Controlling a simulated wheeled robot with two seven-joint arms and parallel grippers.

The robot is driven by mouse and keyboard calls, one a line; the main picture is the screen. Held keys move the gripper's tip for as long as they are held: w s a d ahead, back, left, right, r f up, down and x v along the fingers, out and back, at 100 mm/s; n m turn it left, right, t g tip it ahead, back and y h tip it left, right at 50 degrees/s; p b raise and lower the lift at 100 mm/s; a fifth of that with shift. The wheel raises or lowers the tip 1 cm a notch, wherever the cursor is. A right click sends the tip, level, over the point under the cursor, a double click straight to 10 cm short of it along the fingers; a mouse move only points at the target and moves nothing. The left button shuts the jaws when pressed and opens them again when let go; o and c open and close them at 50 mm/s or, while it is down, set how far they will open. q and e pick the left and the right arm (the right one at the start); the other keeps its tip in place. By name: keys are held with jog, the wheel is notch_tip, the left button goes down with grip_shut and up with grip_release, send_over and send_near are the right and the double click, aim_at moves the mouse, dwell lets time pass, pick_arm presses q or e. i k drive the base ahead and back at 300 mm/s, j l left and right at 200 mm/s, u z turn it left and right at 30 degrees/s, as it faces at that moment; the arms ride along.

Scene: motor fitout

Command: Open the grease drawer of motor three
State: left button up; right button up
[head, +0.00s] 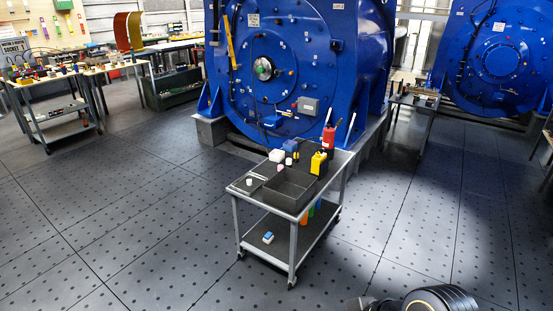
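A large blue motor (345,65) stands at the back centre. A second blue motor (480,50) stands at the back right. I see no readable number on either, so I cannot tell which is motor three. On the centre motor's face are a round hub with a green centre (264,69), a grey box (308,105) and a small blue part (274,121) low down. I cannot tell whether any of these is the grease drawer, or whether a drawer is open. Neither gripper shows. A dark rounded part at the bottom right edge looks like my own arm.
A grey cart (292,231) stands before the centre motor, holding a dark tray (289,190), a yellow container (319,163) and a red can (328,138). Cluttered workbenches (78,77) stand at the left. The perforated floor (130,210) is clear left and right of the cart.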

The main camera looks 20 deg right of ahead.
aim_at(270, 123)
jog(key=i+l, duration=0.1)
jog(key=i, duration=1)
jog(key=i+j+u, duration=0.2)
jog(key=i+u, duration=0.15)
jog(key=i, duration=0.3)
jog(key=i+u, duration=0.35)
jog(key=i, duration=0.25)
jog(key=i+l+u, duration=0.2)
jog(key=i+u, duration=0.15)
jog(key=i, duration=0.3)
jog(key=i+l+z, duration=0.1)
jog(key=i+z, duration=0.3)
jog(key=i, duration=0.15)
jog(key=i+j+z, duration=0.1)
jog(key=i+z, duration=0.3)
jog(key=i+j+z, duration=0.3)
jog(key=i+z, duration=0.15)
jog(key=i, duration=0.15)
jog(key=i+l+z, duration=0.15)
jog(key=i+z, duration=0.3)
jog(key=i, duration=0.3)
jog(key=i+j+z, duration=0.1)
jog(key=i+z, duration=0.4)
jog(key=i, duration=0.25)
jog(key=i+j+z, duration=0.1)
jog(key=i, duration=0.7)
jog(key=i+j+z, duration=0.1)
jog(key=i, duration=0.65)
